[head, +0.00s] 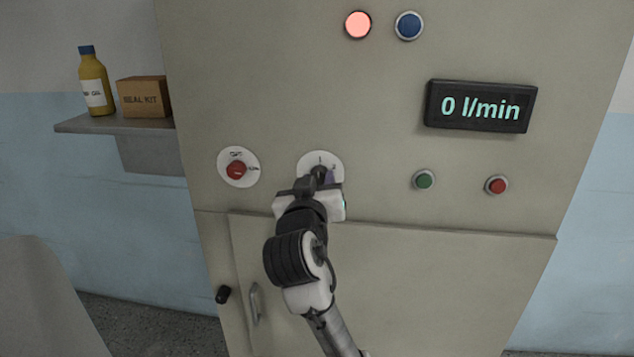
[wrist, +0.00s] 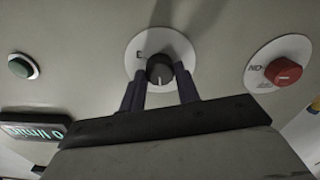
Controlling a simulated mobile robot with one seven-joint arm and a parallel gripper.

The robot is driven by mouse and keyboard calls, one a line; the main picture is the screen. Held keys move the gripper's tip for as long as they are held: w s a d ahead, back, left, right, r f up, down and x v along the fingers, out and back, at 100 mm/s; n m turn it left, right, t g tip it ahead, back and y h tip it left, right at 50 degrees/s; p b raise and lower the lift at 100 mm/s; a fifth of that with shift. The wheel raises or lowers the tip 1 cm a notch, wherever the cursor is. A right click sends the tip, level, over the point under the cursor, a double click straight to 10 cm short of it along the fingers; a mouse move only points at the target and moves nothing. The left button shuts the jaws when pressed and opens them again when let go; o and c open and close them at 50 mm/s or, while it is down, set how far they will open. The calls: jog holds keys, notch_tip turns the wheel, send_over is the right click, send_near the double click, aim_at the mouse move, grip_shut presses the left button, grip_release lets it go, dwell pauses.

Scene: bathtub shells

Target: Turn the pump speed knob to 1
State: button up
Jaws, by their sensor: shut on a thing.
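The pump speed knob (wrist: 160,69) is black with a light pointer line and sits on a round white dial plate (wrist: 139,47) on the cabinet front. My gripper (wrist: 163,84) has its two fingers on either side of the knob and is shut on it. In the head view, my gripper (head: 319,178) covers the knob and the lower part of its dial plate (head: 318,157). The dial's markings are mostly hidden or too small to read, so I cannot tell the number at the pointer. The display (head: 480,107) reads 0 l/min.
A red rotary switch (head: 236,169) is left of the dial. Green (head: 423,180) and red (head: 496,185) buttons are to the right. A lit red lamp (head: 358,25) and a blue one (head: 409,25) are above. A shelf (head: 110,123) holds a bottle and a box.

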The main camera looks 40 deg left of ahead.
jog(key=o, duration=1)
jog(key=shift+b+v, duration=4.45)
jog(key=shift+v, duration=2.5)
